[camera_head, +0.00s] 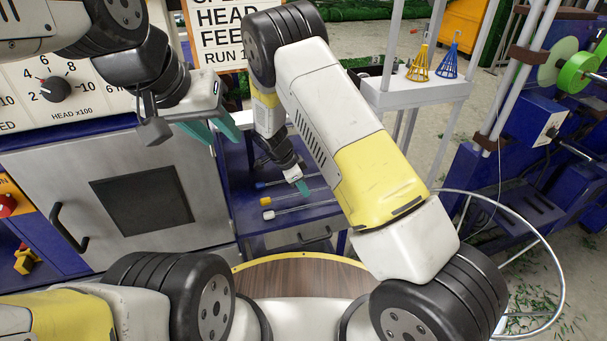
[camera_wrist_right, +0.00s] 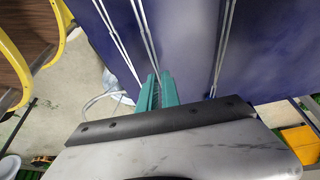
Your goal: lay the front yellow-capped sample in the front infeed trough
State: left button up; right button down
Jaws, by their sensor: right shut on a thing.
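My right gripper (camera_head: 301,187) is over the wires, to the right of the caps. In the right wrist view its teal fingers (camera_wrist_right: 155,92) are shut on the middle wire pair (camera_wrist_right: 148,40), with a pair on either side. The caps are outside that view. My left gripper (camera_head: 211,131) is open and empty, in front of the grey cabinet. I cannot make out the infeed trough.
A grey cabinet (camera_head: 90,170) with a dark window and handle stands at the left. A white stand (camera_head: 420,92) with yellow and blue wire cones is at the back right. A round wooden top (camera_head: 300,278) with a yellow rim is in front.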

jog(key=shift+r, duration=0.9)
jog(key=s+d+r, duration=0.1)
jog(key=s+d, duration=0.2)
jog(key=s, duration=0.4)
jog(key=s+d, duration=0.3)
jog(key=s, duration=0.5)
jog(key=w+d+r+n+t+y, duration=0.3)
jog(key=w+d+r+n, duration=0.4)
jog(key=n, duration=0.7)
jog(key=shift+w+d+r+y, duration=0.3)
jog(key=shift+d+y, duration=0.3)
jog(key=shift+d, duration=0.75)
